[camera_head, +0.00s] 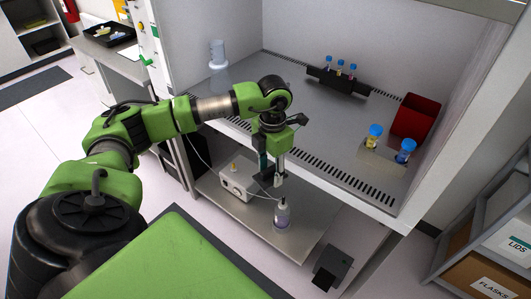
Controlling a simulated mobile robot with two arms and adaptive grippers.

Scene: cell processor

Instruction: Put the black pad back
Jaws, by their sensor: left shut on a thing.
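My left gripper (272,172) points down in front of the cabinet's front edge, above the lower shelf. It is shut on a small, dark, flat piece that looks like the black pad (264,179), seen partly behind the fingers. The pad is close to a white box-shaped device (238,184) on the lower shelf; I cannot tell whether they touch. My right gripper is not in view.
A bottle with purple liquid (282,216) stands on the lower shelf (215,203). On the cabinet's work surface are a black tube rack (338,82), a red container (415,118) and blue-capped bottles (405,152). A dark pedal-like box (332,268) is at the lower right.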

